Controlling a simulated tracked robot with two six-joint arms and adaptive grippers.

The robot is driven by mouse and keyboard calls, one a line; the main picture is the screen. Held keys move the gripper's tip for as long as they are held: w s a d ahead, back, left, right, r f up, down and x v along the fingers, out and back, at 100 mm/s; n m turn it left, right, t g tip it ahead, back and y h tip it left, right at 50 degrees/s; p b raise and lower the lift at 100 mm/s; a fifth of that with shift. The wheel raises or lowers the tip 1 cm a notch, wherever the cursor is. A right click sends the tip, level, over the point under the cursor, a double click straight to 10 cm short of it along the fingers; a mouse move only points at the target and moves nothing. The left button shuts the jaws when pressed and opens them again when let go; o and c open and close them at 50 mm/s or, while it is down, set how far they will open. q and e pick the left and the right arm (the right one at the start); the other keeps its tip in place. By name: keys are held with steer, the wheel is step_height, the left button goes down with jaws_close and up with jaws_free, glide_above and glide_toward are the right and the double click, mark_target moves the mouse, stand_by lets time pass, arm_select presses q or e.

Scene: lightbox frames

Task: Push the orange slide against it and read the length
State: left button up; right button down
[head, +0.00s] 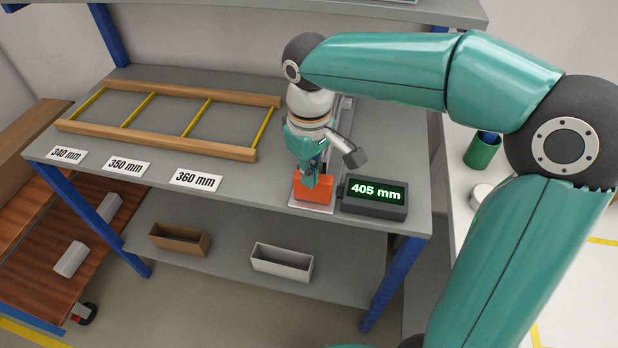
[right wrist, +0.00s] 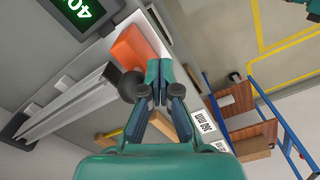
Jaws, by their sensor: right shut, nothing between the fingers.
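The orange slide (head: 315,192) is a block at the near end of a pale measuring rail (head: 342,117); it also shows in the right wrist view (right wrist: 131,46). A dark display (head: 374,196) beside it reads 405 mm. My right gripper (head: 310,182) is shut and empty, pointing down right at the slide, its closed fingertips (right wrist: 157,72) beside the orange block. I cannot tell whether they touch. In the right wrist view a grey metal bar (right wrist: 72,103) lies along the rail; my gripper and arm hide much of it in the head view. My left gripper is not in view.
A wooden frame with yellow crossbars (head: 170,115) lies on the grey bench (head: 130,183) at left. Labels for 340 mm (head: 66,155), 350 mm (head: 126,166) and 360 mm (head: 196,179) line the front edge. Brown (head: 180,239) and white (head: 282,262) bins stand on the lower shelf.

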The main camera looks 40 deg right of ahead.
steer(key=w+d+p, duration=0.1)
steer(key=w+d, duration=0.1)
steer(key=w+d+p, duration=0.1)
steer(key=d, duration=0.1)
steer(key=shift+w+d, duration=0.15)
steer(key=shift+w, duration=0.2)
stand_by(1.0)
steer(key=shift+s, duration=0.1)
stand_by(0.7)
steer(key=shift+s+a, duration=0.3)
steer(key=shift+a, duration=0.15)
step_height(320, 180, up, 7)
steer(key=p, duration=0.6)
stand_by(0.3)
